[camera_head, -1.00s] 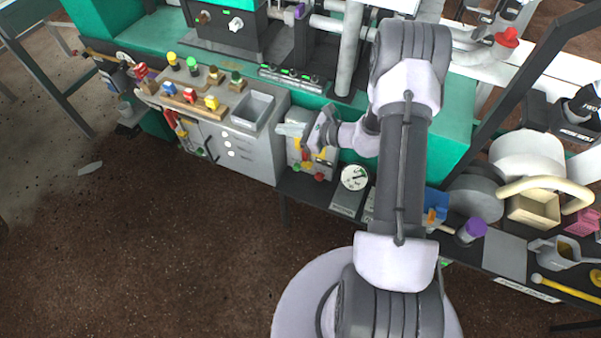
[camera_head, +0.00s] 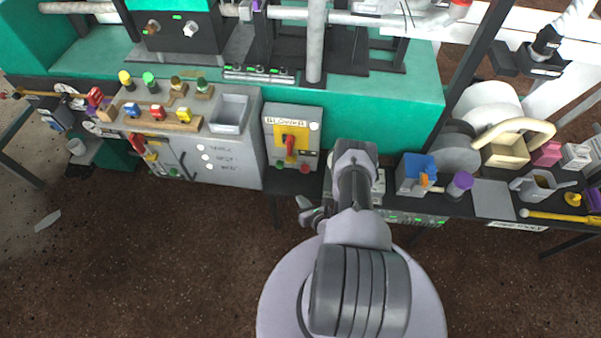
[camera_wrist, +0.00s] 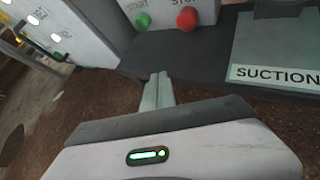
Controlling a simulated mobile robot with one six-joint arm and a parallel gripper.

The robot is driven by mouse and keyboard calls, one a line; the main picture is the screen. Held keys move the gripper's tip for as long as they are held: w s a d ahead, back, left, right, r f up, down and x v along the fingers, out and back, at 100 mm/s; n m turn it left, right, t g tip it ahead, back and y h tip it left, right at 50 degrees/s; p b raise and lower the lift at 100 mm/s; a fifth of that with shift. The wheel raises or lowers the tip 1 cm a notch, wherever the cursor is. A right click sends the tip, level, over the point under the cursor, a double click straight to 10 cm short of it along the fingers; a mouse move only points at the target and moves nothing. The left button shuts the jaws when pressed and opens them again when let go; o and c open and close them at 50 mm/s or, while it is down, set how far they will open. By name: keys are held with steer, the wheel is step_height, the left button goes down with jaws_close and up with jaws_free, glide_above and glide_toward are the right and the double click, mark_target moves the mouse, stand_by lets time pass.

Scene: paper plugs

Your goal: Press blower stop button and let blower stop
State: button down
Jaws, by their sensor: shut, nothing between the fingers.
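The grey blower box (camera_head: 271,137) stands at the front edge of the green machine, with a red lever (camera_head: 290,145) on a yellow plate. Below the lever are a green button and a red button (camera_head: 305,169). In the wrist view the green button (camera_wrist: 143,20) is marked START, and the red stop button (camera_wrist: 187,20) has a partly cut-off label beginning "STO". My gripper (camera_head: 309,213) is shut and empty, below and in front of the box, apart from the buttons. Its closed fingers (camera_wrist: 158,92) point toward the box from lower down. Whether the blower runs cannot be seen.
A grey control cabinet (camera_head: 240,172) with knobs and a tray stands left of the box. A dark shelf (camera_wrist: 215,62) with a SUCTION label (camera_wrist: 275,75) lies below and right of the buttons. Blue (camera_head: 411,180) and purple items stand further right. The brown floor in front is clear.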

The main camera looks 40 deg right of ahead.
mark_target(305, 185)
steer(key=shift+w+d, duration=0.1)
steer(key=shift+d, duration=0.05)
steer(key=shift+w+d+b, duration=0.55)
steer(key=shift+w+d, duration=0.85)
steer(key=shift+d, duration=0.25)
steer(key=shift+w+d+b, duration=0.55)
steer(key=shift+w+d, duration=0.85)
steer(key=shift+d, duration=0.2)
steer(key=shift+w, duration=0.1)
steer(key=shift+w+d, duration=0.2)
steer(key=shift+d, duration=0.1)
steer(key=shift+w+d, duration=0.3)
steer(key=shift+d, duration=0.05)
stand_by(0.5)
steer(key=shift+r, duration=0.1)
steer(key=shift+s+a+p, duration=0.4)
steer(key=shift+s+a, duration=0.2)
steer(key=shift+a, duration=0.1)
